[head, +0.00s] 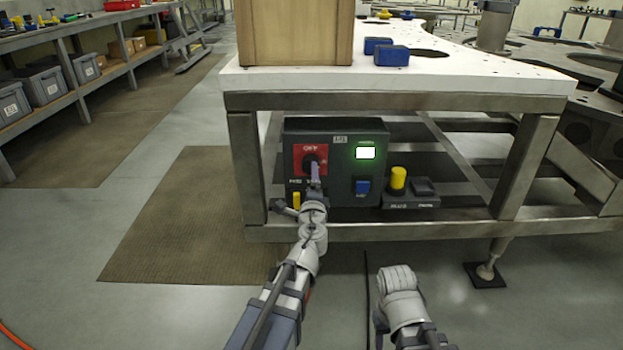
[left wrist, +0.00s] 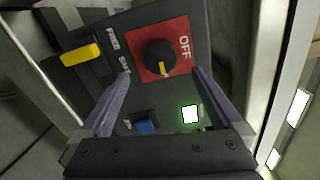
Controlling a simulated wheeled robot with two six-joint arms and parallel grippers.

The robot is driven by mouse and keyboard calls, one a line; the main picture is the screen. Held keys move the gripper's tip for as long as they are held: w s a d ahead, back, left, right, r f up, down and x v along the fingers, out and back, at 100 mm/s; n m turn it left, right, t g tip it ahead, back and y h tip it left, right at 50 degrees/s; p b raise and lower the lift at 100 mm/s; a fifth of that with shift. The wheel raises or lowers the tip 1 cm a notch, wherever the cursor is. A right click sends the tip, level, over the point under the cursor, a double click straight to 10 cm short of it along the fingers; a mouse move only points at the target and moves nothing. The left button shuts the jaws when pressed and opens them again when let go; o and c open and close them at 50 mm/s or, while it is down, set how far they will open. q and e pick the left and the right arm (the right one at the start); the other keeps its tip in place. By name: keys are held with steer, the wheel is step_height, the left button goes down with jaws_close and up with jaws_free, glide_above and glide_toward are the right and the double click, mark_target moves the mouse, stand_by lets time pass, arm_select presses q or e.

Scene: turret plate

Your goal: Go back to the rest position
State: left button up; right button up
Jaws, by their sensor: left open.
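My left gripper (head: 315,170) is in front of a dark control box (head: 335,135) under the table. In the left wrist view its two purple-grey fingers (left wrist: 162,78) are apart with nothing held between them. They point at a black rotary knob (left wrist: 159,57) on a red plate marked OFF; the knob also shows in the head view (head: 310,163), partly covered by the gripper. I cannot tell whether a finger touches it. My right arm (head: 400,290) shows at the bottom, but its gripper cannot be made out.
The box carries a lit display (head: 365,152), a blue button (head: 362,187) and a yellow part (left wrist: 81,54). A yellow knob (head: 398,178) stands right of it. A steel frame (head: 400,232) surrounds the box; the white table top (head: 450,80) is above. Open floor lies left.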

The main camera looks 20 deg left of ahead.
arm_select(q)
steer(key=s+d+f+n+g+y+p, duration=0.1)
steer(key=s+d+f+n+g+p, duration=0.2)
steer(key=s+f+n+g, duration=0.8)
steer(key=s+d+f+n+g+h+p, duration=0.1)
steer(key=s+d+f+g+h, duration=0.15)
steer(key=s+d, duration=0.5)
steer(key=s+d+f+n+g+h, duration=0.15)
steer(key=s+d+f+g, duration=0.25)
steer(key=s, duration=0.6)
step_height(320, 180, up, 38)
steer(key=p, duration=3.8)
steer(key=shift+s+h, duration=0.15)
steer(key=shift+h, duration=0.25)
steer(key=shift+m, duration=0.25)
